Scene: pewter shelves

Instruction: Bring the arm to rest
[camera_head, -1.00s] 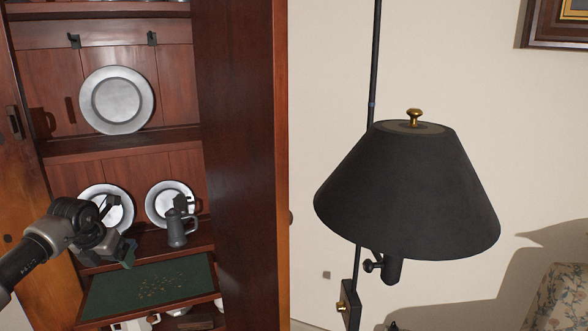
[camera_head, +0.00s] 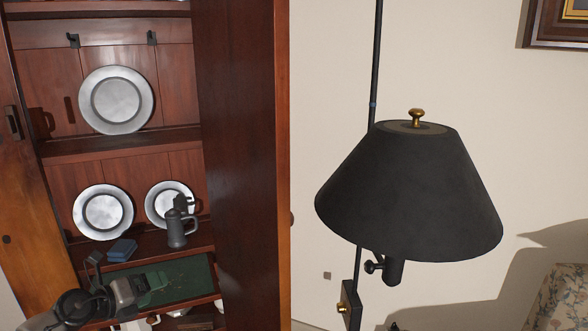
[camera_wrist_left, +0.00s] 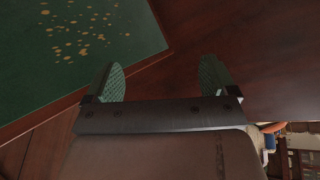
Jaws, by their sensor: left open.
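My left gripper (camera_head: 154,286) is low at the left in the head view, in front of the green-topped pull-out board. Its arm comes in from the lower left corner. In the left wrist view the two green fingers (camera_wrist_left: 160,82) stand wide apart with nothing between them. The green surface with gold-coloured spots lies beyond the left finger. My right gripper is in neither view.
A wooden cabinet holds pewter plates (camera_head: 117,100), a pewter tankard (camera_head: 177,227) and a small blue box (camera_head: 122,250) on its shelves. The green board (camera_head: 188,276) juts out below. A tall cabinet side (camera_head: 240,150) and a black lamp (camera_head: 410,190) stand to the right.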

